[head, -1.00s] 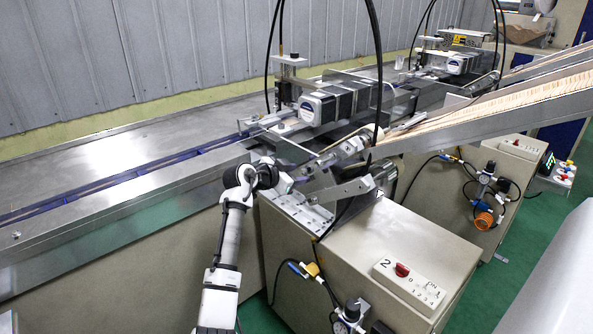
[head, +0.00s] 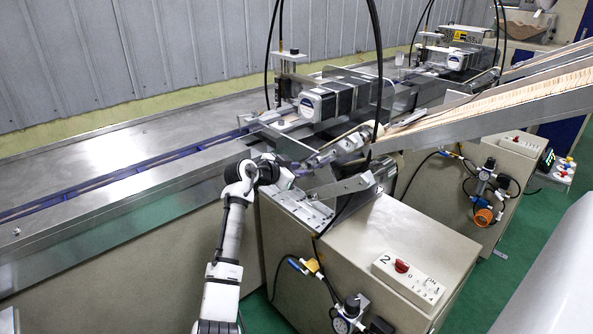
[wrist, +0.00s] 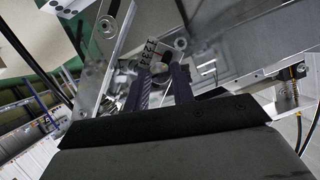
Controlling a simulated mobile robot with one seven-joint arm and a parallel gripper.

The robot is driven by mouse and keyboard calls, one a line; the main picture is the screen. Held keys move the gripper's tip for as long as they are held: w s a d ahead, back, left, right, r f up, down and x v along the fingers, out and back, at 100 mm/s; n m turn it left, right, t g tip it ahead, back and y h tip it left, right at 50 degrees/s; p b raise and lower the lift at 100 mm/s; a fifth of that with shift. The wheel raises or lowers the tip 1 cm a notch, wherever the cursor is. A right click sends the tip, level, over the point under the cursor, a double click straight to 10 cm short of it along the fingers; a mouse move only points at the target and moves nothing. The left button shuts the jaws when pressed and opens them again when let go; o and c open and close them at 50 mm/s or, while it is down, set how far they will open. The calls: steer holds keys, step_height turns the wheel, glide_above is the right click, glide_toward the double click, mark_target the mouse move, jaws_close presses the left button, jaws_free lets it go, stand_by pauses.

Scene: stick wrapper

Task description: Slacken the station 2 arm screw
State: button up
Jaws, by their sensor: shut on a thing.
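Station 2 is the beige cabinet (head: 372,235) with the "2" panel (head: 408,283) on top. A metal arm bar (head: 343,187) sits on a bracket at the cabinet's back left. My gripper (head: 305,167) reaches in from the left, close to this bar and the end of the stick chute. In the wrist view my gripper's two dark fingers (wrist: 161,75) close around a small metallic part, which seems to be the arm screw (wrist: 160,67). The fingers hide most of it. A round metal end (wrist: 180,43) and a plate with printed digits (wrist: 147,46) lie just beyond the fingertips.
The stick chute (head: 490,108) slopes down from the right. The conveyor (head: 120,183) runs left. A gauge and valve (head: 348,313) sit on the cabinet's front.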

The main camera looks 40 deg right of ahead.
steer(key=n+g+h, duration=0.2)
steer(key=n, duration=0.6)
steer(key=n+g+h, duration=0.2)
steer(key=n, duration=0.5)
steer(key=f+n+g+h, duration=0.1)
steer(key=n+g+h, duration=0.1)
steer(key=n, duration=0.6)
steer(key=shift+w+n+g+h, duration=0.3)
steer(key=shift+w+g+h, duration=0.1)
steer(key=shift+g, duration=0.1)
steer(key=shift+f+n+t+h+p, duration=0.2)
steer(key=shift+n+t+h+p, duration=0.25)
steer(key=shift+n+p, duration=0.95)
steer(key=shift+n+b, duration=0.3)
steer(key=shift+n, duration=0.2)
steer(key=o, duration=1)
